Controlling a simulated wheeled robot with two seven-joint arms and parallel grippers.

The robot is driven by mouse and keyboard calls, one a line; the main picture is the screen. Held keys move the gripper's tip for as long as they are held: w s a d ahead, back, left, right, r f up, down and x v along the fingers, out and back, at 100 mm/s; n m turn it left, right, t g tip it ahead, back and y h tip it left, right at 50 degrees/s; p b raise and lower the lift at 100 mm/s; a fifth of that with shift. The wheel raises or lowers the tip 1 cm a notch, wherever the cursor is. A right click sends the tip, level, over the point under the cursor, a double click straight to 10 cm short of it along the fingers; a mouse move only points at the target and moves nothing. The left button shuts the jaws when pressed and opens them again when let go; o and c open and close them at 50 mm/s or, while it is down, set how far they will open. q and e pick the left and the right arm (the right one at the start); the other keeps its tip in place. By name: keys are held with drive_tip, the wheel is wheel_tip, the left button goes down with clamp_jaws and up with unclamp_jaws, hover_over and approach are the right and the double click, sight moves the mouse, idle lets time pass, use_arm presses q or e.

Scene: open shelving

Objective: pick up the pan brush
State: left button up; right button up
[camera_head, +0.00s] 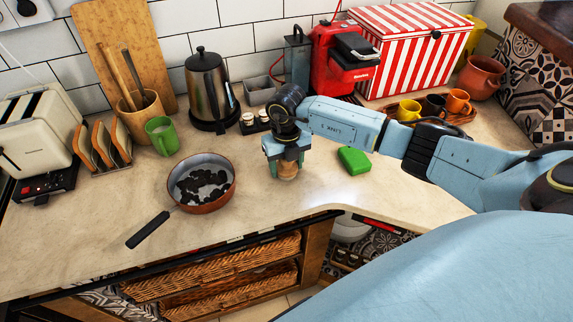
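A small round wooden item, which looks like the pan brush (287,173), stands on the counter near its front edge, right of the pan. My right gripper (286,163) points down directly over it, with its fingers at either side of the brush's upper part. The gripper hides the top of the brush. I cannot tell whether the fingers press on it or only surround it. My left gripper is not in view.
A pan (222,203) with dark residue sits to the left, its black handle toward the front edge. A green sponge (354,160) lies to the right under my arm. Two small jars (248,122), a kettle (207,85) and a red coffee machine (338,62) stand behind.

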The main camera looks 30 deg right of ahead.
drive_tip(key=c, duration=0.5)
drive_tip(key=shift+r, duration=0.2)
wheel_tip(320, 180, up, 10)
drive_tip(key=shift+f, duration=0.1)
drive_tip(key=o, duration=0.3)
drive_tip(key=shift+c, duration=0.7)
